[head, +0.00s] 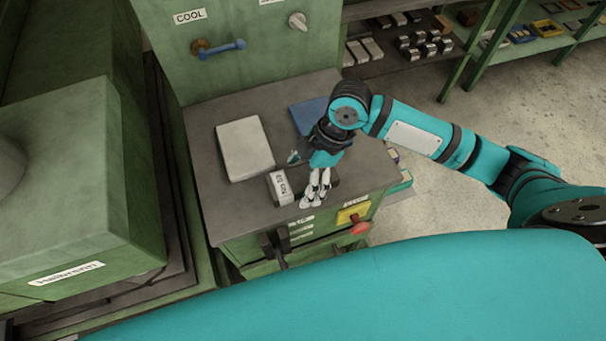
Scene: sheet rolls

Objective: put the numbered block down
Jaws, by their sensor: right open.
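The numbered block (281,187) is a pale grey block with dark printed marks on its end. It rests on the grey machine top (222,205), near the front edge. My right gripper (312,200) points down just to the right of the block. Its white fingers are open, and the block does not sit between them. I cannot tell whether a finger touches the block. My left gripper is not in view.
A whitish slab (244,148) lies behind the block, and a blue plate (306,115) lies partly behind my right arm. A green panel with a blue handle (222,49) rises at the back. A red knob (360,228) is on the front. Shelves (400,50) stand beyond.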

